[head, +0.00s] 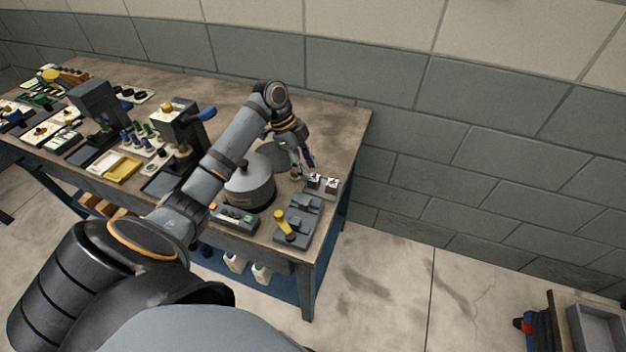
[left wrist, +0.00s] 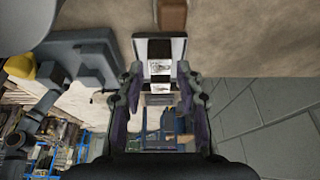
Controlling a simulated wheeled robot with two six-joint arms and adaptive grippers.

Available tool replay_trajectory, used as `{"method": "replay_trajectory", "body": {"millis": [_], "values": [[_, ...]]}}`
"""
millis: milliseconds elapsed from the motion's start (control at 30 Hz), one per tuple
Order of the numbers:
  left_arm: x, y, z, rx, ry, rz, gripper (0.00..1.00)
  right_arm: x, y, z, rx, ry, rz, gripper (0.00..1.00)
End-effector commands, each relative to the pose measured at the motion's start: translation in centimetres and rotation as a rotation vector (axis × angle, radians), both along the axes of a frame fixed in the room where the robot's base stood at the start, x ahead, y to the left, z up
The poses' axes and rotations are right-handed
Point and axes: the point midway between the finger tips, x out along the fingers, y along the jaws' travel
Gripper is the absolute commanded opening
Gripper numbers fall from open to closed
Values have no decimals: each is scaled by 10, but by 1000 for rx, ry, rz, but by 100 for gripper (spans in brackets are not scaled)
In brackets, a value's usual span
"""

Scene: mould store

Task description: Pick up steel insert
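Two small steel inserts sit side by side on a small grey holder (head: 323,193) near the right end of the workbench: the left insert (head: 314,180) and the right insert (head: 332,184). My left gripper (head: 303,168) is just behind and above the holder, pointing down. In the left wrist view my left gripper (left wrist: 160,82) has its fingers spread, with nothing held between them. The pale holder (left wrist: 178,48) and a shiny steel insert (left wrist: 160,68) show beyond and between the fingertips, apart from them. My right gripper is not in view.
A toggle clamp fixture with a yellow handle (head: 282,222) stands in front of the holder. A round grey pot (head: 250,185) stands left of it, under my arm. A small control box (head: 234,218) sits at the front edge.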

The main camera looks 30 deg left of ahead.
Motion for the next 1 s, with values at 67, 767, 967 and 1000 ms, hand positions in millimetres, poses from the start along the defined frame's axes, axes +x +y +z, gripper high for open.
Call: {"method": "replay_trajectory", "body": {"millis": [67,767,967,1000], "values": [[2,-9,-8,-6,4,-1,36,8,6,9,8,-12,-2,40],[6,-21,-42,-1,1,0,5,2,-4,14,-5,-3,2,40],[6,-21,-41,-1,0,0,0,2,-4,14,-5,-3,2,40],[6,-21,-41,-1,0,0,0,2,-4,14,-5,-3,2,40]]}}
